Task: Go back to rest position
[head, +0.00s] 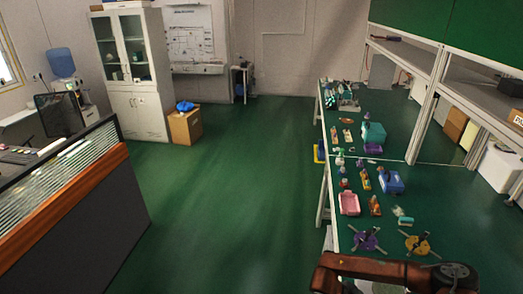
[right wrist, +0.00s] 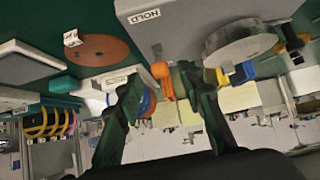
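My right gripper (right wrist: 159,82) shows in the right wrist view as two dark green fingers spread apart, with nothing held between them. Orange, blue and yellow items show beyond the fingertips, apart from them as far as I can tell. In the head view a brown link of my arm crosses the bottom right corner, over the near end of the green-topped bench (head: 455,222). My left gripper is in neither view.
A pink tray (head: 349,204), a blue box (head: 391,182), a teal machine (head: 373,135) and purple (head: 366,240) and yellow (head: 417,244) spoked parts stand on the bench. In the right wrist view a grey block labelled HOLD (right wrist: 180,28) is close. The green floor (head: 230,200) is clear.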

